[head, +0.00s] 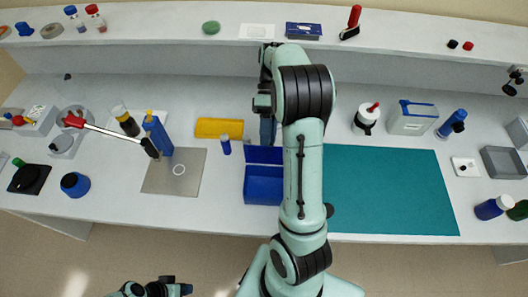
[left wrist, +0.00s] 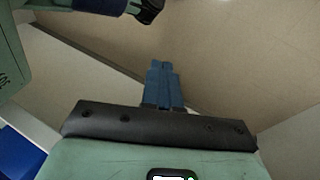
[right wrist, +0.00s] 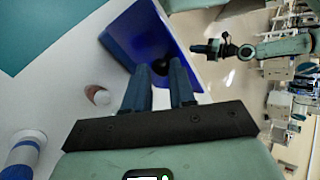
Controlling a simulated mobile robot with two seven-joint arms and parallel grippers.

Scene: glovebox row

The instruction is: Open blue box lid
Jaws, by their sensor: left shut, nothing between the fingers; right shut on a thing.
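The blue box (head: 263,190) stands near the front edge of the bench. Its lid (head: 264,154) is raised along the back side, and the inside of the box shows. My right gripper (head: 268,138) points down at the lid from behind and above; its arm covers the box's right side. In the right wrist view, the fingers (right wrist: 160,88) stand a little apart against the blue lid (right wrist: 137,36) and are shut on it; the exact contact is unclear. My left gripper (head: 187,289) is low in front of the bench. Its fingers (left wrist: 162,85) are together and empty.
A metal plate (head: 160,183) lies further left. A teal mat (head: 390,190) to the right is clear. A shelf (head: 165,26) runs along the back.

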